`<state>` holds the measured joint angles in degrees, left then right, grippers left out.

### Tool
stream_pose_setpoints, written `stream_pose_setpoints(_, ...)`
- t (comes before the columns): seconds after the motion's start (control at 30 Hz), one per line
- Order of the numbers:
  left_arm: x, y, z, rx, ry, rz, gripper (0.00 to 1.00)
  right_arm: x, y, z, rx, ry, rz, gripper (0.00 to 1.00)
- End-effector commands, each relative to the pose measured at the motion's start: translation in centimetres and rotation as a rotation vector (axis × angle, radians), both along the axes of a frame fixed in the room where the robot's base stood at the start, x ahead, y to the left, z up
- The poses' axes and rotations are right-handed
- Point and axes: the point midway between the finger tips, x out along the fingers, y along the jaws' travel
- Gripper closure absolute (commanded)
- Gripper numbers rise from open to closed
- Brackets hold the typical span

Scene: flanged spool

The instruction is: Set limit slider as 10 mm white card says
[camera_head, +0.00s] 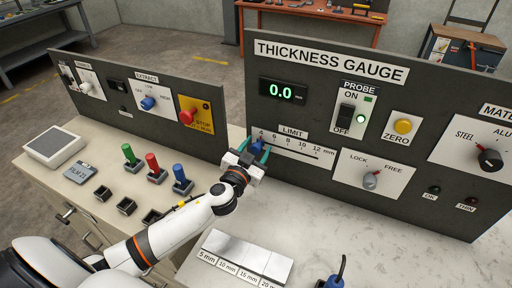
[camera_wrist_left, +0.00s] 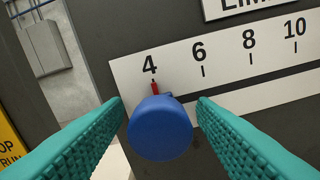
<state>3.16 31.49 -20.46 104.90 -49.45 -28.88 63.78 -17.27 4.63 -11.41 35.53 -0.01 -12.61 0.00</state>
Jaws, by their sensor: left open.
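The limit slider's blue knob (camera_wrist_left: 160,128) has a red pointer at 4 on the white limit scale (camera_wrist_left: 250,62). In the head view the knob (camera_head: 257,145) is partly hidden by my left gripper (camera_head: 256,152). The left gripper is open, with its teal fingers on either side of the knob; in the wrist view the fingertips (camera_wrist_left: 160,104) flank it with gaps. The scale (camera_head: 300,149) reads 4 to 12 in the head view. A white label reading 10 mm (camera_head: 227,269) lies at the front of a pale plate. My right gripper is not in view.
The thickness gauge panel (camera_head: 420,75) stands behind, its display reading 0.0. Nearby are a lock/free knob (camera_head: 370,181), probe switch (camera_head: 345,117) and yellow zero button (camera_head: 403,126). Green, red and blue (camera_head: 180,178) handles stand at left. Bare worktop (camera_head: 310,215) lies in front of the panel.

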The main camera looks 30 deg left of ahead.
Motion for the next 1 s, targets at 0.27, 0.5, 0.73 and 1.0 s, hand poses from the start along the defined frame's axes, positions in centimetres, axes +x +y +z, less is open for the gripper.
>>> stream_pose_setpoints(0.27,0.0,0.0,0.0,0.0,-0.001,0.0,0.65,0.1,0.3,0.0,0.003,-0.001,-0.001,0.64)
stream_pose_setpoints(0.5,0.0,0.0,0.0,0.0,-0.001,0.0,1.0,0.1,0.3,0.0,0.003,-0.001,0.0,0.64)
stream_pose_setpoints(0.73,0.1,-1.5,-0.1,-0.006,-0.002,-0.001,1.0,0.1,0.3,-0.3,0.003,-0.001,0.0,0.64)
stream_pose_setpoints(1.0,0.2,-4.1,0.1,-0.001,-0.003,-0.002,1.0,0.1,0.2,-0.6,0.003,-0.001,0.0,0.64)
